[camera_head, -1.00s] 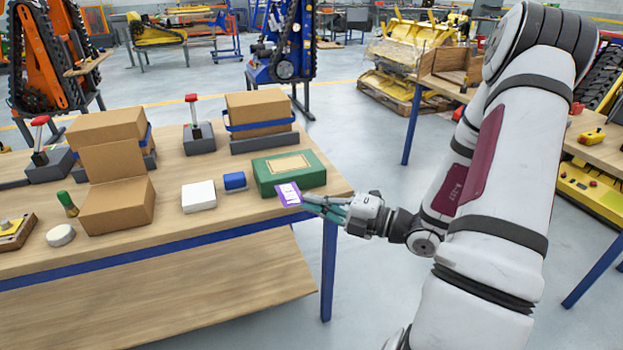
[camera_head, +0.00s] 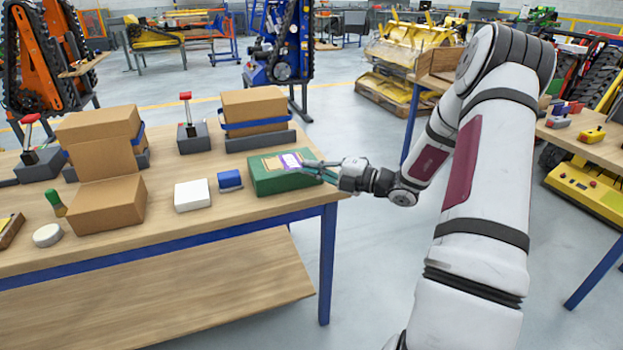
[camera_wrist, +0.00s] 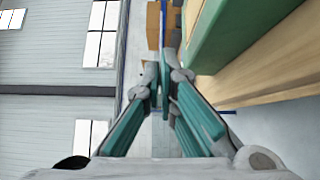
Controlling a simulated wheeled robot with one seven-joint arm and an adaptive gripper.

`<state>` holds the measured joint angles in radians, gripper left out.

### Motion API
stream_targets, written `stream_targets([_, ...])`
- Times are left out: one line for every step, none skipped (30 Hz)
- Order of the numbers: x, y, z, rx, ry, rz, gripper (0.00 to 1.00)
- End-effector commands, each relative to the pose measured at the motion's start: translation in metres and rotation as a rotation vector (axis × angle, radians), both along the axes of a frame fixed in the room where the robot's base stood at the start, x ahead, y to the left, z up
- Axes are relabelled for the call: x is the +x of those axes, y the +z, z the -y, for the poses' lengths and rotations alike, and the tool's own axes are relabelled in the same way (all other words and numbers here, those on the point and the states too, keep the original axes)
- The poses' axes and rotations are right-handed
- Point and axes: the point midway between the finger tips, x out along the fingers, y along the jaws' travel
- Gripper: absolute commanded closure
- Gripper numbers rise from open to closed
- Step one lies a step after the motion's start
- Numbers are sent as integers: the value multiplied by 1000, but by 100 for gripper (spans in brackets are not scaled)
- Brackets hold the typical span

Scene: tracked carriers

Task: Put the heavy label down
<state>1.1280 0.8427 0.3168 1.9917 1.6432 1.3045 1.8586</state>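The label (camera_head: 291,160) is a small purple-edged card with a white face. My gripper (camera_head: 310,166) is shut on it and holds it at the fingertips. In the head view the label overlaps the top of the green box (camera_head: 290,184) at the table's right end; I cannot tell whether it touches the box. In the wrist view my gripper's teal fingers (camera_wrist: 163,88) come close together, with the label hardly visible, edge-on, between them. The green box (camera_wrist: 228,32) shows there at the upper right, beside the fingers.
On the wooden table (camera_head: 230,217) stand a blue block (camera_head: 230,180), a white block (camera_head: 192,195), cardboard boxes (camera_head: 108,204) and a red-handled lever (camera_head: 187,117). A strapped carton (camera_head: 254,106) is behind the green box. Bare tabletop lies along the front edge.

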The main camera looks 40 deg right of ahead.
Motion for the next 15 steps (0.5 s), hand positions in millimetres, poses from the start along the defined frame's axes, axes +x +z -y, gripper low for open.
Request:
stream_targets([4,-1,2,-1,0,2,100])
stream_targets([6,-1,3,-1,0,2,100])
stream_targets([7,-6,4,1,0,0,100])
stream_targets([6,-12,3,3,0,-1,100])
stream_targets([6,-17,3,3,0,-1,100])
stream_targets([6,-23,3,3,0,-1,100])
stream_targets([6,-28,3,2,0,-1,100])
stream_targets([6,-31,3,2,1,-1,100])
stream_targets([6,-35,3,1,1,0,100])
stream_targets([6,-36,3,1,0,0,100])
stream_targets([6,-37,3,0,1,0,100])
stream_targets([6,-36,3,-1,1,0,100])
stream_targets([6,-36,3,-1,0,0,100])
stream_targets([6,-36,3,-1,0,0,100])
stream_targets([6,-35,3,-1,0,0,100])
